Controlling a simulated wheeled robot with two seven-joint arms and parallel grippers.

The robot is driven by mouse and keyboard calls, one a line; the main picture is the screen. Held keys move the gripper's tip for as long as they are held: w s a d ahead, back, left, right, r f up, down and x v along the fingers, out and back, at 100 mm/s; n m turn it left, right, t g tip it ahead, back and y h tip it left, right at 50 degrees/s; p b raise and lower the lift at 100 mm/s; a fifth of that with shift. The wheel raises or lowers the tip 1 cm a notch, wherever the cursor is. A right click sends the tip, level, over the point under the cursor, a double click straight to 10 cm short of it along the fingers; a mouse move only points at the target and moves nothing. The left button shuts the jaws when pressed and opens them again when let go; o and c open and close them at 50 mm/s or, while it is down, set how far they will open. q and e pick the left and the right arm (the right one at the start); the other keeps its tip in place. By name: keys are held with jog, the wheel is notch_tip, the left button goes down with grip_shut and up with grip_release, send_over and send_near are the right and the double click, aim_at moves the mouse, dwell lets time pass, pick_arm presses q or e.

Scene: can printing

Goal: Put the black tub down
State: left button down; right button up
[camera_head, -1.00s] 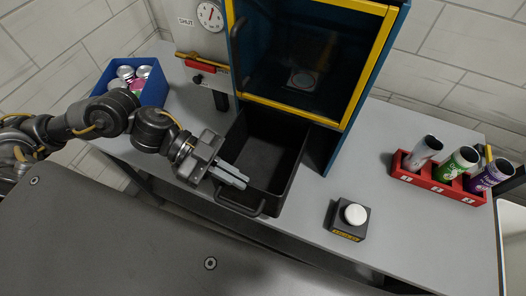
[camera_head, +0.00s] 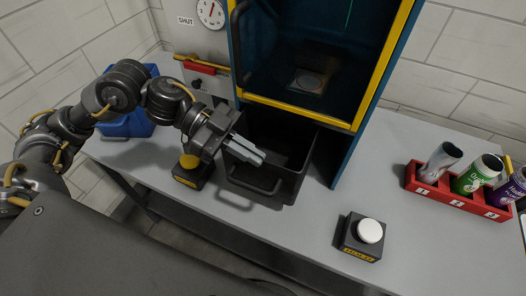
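The black tub (camera_head: 292,187) stands on the grey bench at the cabinet's open lower front, with its looped front handle (camera_head: 258,187) facing me. I see no contents in the visible part of its dark inside. My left gripper (camera_head: 256,154) reaches in from the left, its pale fingers lying close together over the tub's left front rim, above the handle. The fingers overlap the rim in the picture; I cannot tell whether they touch or grip it. My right gripper is not in view.
A blue cabinet with yellow edging (camera_head: 290,107) rises behind the tub. A yellow-topped button box (camera_head: 190,172) stands left of it, close to my arm. A white-topped button box (camera_head: 368,235) stands right. A red rack (camera_head: 436,194) holds cans. A blue bin (camera_head: 126,124) is at left.

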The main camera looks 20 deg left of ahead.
pick_arm(q)
jog(key=w+p, duration=0.1)
jog(key=w, duration=0.4)
jog(key=shift+d+f+p, duration=0.2)
jog(key=shift+f+p, duration=0.45)
jog(key=shift+f, duration=2.4)
jog(key=shift+w+f+p, duration=0.15)
jog(key=shift+w+p, duration=0.1)
jog(key=shift+p, duration=0.05)
jog(key=shift+w+f, duration=0.15)
jog(key=shift+f, duration=0.2)
jog(key=c, duration=1.6)
grip_release()
jog(key=shift+c, duration=0.2)
